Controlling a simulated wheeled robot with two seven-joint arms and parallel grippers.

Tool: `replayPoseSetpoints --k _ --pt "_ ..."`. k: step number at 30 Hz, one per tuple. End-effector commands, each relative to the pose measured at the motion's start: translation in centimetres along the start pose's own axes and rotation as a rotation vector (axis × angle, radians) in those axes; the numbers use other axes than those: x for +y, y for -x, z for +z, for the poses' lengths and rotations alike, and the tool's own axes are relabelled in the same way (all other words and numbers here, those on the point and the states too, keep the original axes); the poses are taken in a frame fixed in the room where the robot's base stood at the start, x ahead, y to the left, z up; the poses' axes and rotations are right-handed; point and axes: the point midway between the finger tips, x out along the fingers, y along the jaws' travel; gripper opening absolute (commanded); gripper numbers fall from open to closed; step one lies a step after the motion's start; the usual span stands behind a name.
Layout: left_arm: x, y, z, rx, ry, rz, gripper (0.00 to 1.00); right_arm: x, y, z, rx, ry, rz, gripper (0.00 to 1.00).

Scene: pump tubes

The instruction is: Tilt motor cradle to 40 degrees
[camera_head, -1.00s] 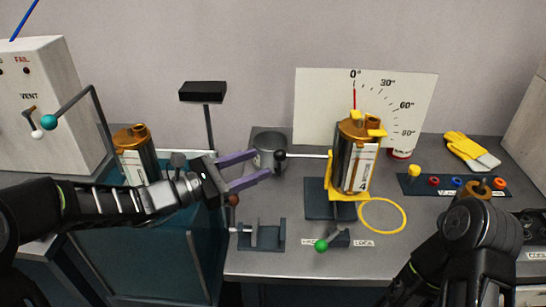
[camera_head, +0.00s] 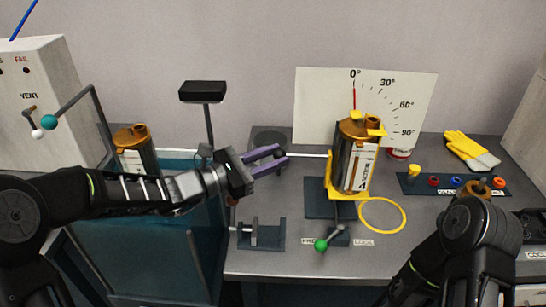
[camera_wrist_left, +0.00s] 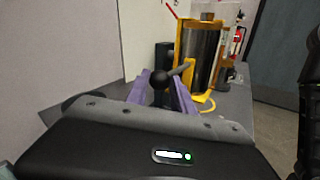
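The motor cradle (camera_head: 331,180) is yellow and stands on a dark base plate. It holds an upright orange-topped motor (camera_head: 360,165) marked 4. A rod (camera_head: 308,156) runs left from the cradle to a black ball knob, which shows in the left wrist view (camera_wrist_left: 160,81). My left gripper (camera_head: 282,154) has purple fingers on either side of the rod's knob end. Whether they press on it is unclear. The angle board (camera_head: 315,100) behind has a red pointer (camera_head: 355,98) at 0°.
A dark bracket (camera_head: 268,237) and a green-knobbed lever (camera_head: 321,245) stand at the front. A yellow ring (camera_head: 384,230) lies right of the cradle. A strip with coloured plugs (camera_head: 448,186) and gloves (camera_head: 470,152) lie further right. A second motor (camera_head: 135,152) stands left.

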Motion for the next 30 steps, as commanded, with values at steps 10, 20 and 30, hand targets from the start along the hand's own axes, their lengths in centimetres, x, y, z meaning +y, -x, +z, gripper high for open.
replayPoseSetpoints --k 10,20,30 --pt "0.00 0.01 0.00 0.000 0.000 0.000 0.00 0.00 0.00 0.00 0.000 0.000 0.000 0.00" --pt "0.00 0.02 -0.01 0.000 0.000 0.000 0.00 0.00 0.00 0.00 0.000 0.000 0.000 0.00" --pt "0.01 0.02 -0.01 0.000 0.000 0.000 0.00 0.00 0.00 0.00 0.000 0.000 0.000 0.00"
